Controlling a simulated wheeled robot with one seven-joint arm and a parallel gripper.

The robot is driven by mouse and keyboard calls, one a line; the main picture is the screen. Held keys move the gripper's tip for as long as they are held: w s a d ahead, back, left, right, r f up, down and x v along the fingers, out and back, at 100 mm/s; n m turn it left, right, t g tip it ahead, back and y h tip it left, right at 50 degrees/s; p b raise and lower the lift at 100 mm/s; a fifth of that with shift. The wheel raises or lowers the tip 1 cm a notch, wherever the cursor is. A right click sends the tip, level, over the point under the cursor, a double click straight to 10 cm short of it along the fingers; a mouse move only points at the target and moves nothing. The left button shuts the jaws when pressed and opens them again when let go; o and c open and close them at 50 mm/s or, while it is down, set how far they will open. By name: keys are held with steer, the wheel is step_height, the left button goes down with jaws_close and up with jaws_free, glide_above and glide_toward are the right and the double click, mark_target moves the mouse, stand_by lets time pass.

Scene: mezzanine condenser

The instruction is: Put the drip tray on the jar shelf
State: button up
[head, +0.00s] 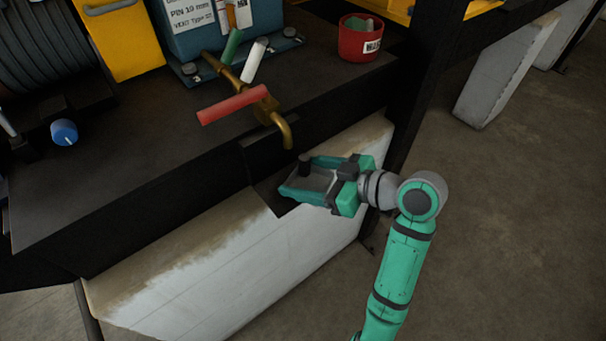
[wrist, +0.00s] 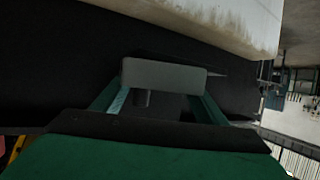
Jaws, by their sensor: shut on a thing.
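The drip tray (head: 270,193) appears as a dark, flat shape below the curved brass tap (head: 287,135), at the front edge of the dark bench. My gripper (head: 305,180) reaches it from the right and is shut on it; the fingers and palm hide part of it. In the wrist view a grey rounded plate (wrist: 163,75) sits between my two green fingers, with a dark surface behind it. I cannot tell whether the tray still touches its support. I cannot pick out the jar shelf in either view.
The bench top (head: 120,165) holds a red-handled valve (head: 232,104), a blue box (head: 205,28), a blue knob (head: 64,132) and a red pot (head: 358,40). A pale panel (head: 215,265) slopes below the bench. A black post stands right of the pot.

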steer(key=o, duration=1.2)
steer(key=shift+f, duration=0.1)
steer(key=shift+o, duration=0.2)
steer(key=shift+w, duration=0.1)
steer(key=shift+d+r, duration=0.15)
steer(key=shift+r, duration=0.1)
steer(key=v, duration=1.1)
steer(key=shift+s+d+r, duration=0.15)
steer(key=shift+s+d, duration=0.1)
steer(key=shift+s, duration=0.05)
